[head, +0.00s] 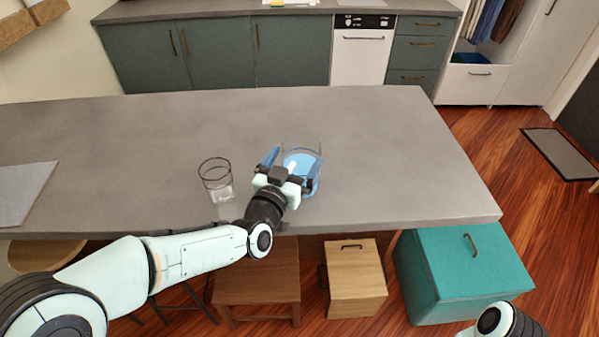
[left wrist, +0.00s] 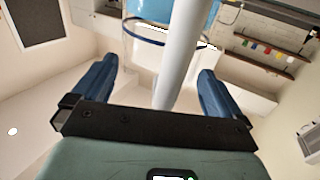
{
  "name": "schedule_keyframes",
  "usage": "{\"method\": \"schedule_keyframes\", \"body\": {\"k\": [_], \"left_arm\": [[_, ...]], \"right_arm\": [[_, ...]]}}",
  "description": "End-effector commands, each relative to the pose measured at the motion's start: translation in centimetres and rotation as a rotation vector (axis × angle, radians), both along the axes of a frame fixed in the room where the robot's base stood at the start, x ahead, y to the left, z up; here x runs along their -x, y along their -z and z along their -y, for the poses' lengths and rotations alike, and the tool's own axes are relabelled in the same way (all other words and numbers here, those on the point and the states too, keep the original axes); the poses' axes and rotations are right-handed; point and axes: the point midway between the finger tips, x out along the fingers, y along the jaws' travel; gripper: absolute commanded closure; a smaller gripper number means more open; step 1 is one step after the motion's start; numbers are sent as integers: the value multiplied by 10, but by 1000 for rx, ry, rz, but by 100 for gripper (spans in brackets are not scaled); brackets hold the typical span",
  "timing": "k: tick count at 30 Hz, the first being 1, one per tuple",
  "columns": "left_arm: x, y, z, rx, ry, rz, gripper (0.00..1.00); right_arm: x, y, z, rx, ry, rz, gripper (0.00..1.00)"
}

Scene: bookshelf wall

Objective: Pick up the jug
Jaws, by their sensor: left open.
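The jug (head: 303,152) is clear with light blue contents and stands on the grey counter (head: 400,150), near its front edge. My left gripper (head: 290,172) is at the near side of the jug, with its blue fingers open and apart. In the left wrist view, a pale upright bar, which looks like the jug's handle (left wrist: 180,60), passes between the two open fingers. The jug's blue body (left wrist: 150,10) shows beyond it at the top. The gripper hides part of the jug in the head view. My right gripper is out of view.
A grey mat (head: 22,190) lies at the far left. Stools and a teal box (head: 465,270) stand below the front edge. The counter's right side is clear.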

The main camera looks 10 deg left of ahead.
Motion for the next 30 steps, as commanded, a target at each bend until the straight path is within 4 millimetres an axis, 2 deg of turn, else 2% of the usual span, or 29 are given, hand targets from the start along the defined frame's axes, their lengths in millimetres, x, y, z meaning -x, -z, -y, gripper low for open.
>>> {"method": "schedule_keyframes", "body": {"k": [4,13,23,26,30], "left_arm": [[0,0,0,0,0,0,0],[0,0,0,0,0,-1,97],[0,-6,0,1,-1,9,97],[0,-14,0,1,-1,10,97],[0,-33,0,3,-1,14,97]], "right_arm": [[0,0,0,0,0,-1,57],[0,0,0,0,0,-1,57],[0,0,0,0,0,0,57],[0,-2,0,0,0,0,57],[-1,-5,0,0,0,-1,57]]}}
